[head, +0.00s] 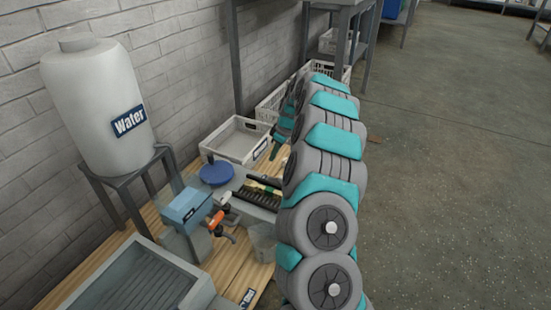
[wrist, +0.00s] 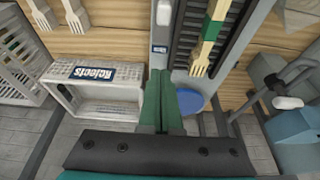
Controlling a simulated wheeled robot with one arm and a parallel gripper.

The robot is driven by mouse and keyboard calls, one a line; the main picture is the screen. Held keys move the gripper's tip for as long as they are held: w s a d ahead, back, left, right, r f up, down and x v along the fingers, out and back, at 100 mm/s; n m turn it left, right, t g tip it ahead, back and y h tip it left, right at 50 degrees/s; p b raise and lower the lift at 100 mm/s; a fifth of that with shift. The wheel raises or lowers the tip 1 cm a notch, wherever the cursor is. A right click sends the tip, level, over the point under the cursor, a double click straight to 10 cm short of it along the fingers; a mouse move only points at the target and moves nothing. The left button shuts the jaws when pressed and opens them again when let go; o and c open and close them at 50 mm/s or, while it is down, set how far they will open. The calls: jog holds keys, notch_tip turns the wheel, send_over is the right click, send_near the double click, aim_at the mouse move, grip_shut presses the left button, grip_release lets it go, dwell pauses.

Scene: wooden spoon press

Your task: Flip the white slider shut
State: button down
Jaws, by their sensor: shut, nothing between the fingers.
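My gripper (wrist: 161,75) shows in the wrist view with its green fingers pressed together and nothing between them. It also shows in the head view (head: 280,138), partly behind my arm, above the bench near the crate. A small white piece (wrist: 164,13) sits on a pale grey strip beyond the fingertips, above a small blue label; it may be the white slider, but its position is unclear. The fingertips appear apart from it. In the head view I cannot make this piece out. Another white part (wrist: 288,102) is a knob-like end beside the blue box at right.
A black ribbed bed (wrist: 213,35) carries a wooden fork with a green band. A Rejects crate (wrist: 95,90) stands left of the fingers.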

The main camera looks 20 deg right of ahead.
send_over(273, 180)
jog(key=w+a, duration=0.1)
jog(key=w, duration=0.1)
notch_tip(273, 180, down, 8)
jog(key=shift+s+a+r+b, duration=0.1)
jog(key=shift+a+b, duration=0.05)
jog(key=shift+b, duration=0.3)
jog(key=shift+s+f, duration=0.15)
jog(key=shift+f, duration=0.2)
jog(key=shift+s+d+r, duration=0.2)
jog(key=shift+s+d, duration=0.65)
jog(key=shift+d, duration=0.1)
jog(key=shift+s+d, duration=0.25)
jog(key=shift+s, duration=0.25)
jog(key=shift+s, duration=0.15)
